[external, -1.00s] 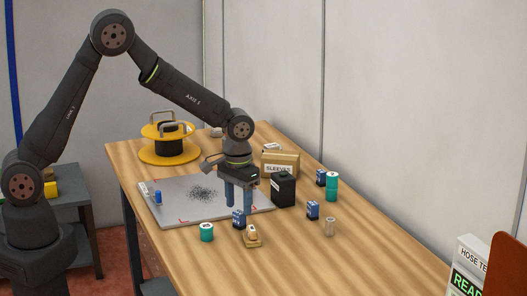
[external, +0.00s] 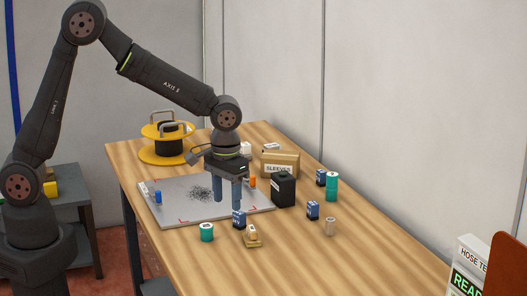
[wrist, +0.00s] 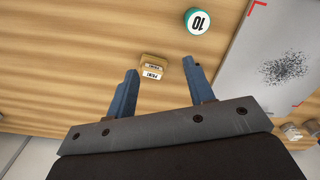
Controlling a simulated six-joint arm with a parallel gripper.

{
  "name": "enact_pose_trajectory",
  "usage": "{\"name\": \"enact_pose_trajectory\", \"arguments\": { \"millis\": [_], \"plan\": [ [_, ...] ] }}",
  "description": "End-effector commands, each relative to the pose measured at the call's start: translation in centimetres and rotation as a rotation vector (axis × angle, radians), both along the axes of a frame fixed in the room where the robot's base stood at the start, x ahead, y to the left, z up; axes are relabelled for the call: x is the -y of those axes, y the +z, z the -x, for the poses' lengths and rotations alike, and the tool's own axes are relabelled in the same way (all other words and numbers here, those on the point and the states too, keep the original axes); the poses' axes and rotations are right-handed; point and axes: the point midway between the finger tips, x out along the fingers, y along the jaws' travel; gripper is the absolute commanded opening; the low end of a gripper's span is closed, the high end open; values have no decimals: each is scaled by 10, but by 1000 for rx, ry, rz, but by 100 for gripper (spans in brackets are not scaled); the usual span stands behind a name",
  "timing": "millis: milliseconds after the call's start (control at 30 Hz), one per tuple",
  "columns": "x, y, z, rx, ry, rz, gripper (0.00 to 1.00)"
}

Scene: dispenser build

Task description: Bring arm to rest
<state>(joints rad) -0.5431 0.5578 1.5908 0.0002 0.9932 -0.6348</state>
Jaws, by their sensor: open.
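My gripper (external: 229,200) is open, its two blue fingers pointing down with nothing between them. In the external view it hangs over the right part of the grey board (external: 180,214), in front of the black container (external: 284,188). In the wrist view the open fingers (wrist: 160,88) frame bare wood and a small tan block with a white label (wrist: 155,66), which lies apart from them. That tan block also shows in the external view (external: 252,237) at the table's front.
The front right of the table is clear.

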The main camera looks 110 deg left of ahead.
Motion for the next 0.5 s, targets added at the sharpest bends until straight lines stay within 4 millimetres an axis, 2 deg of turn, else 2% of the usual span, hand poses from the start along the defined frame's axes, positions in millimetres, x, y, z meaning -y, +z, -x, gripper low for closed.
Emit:
{"name": "enact_pose_trajectory", "arguments": {
  "millis": [33,100,500],
  "plan": [
    [10,6,-2,3,-4,-2,48],
    [16,11,-6,1,-14,-1,48],
    [-18,6,-71,0,-359,0,48]
  ]
}}
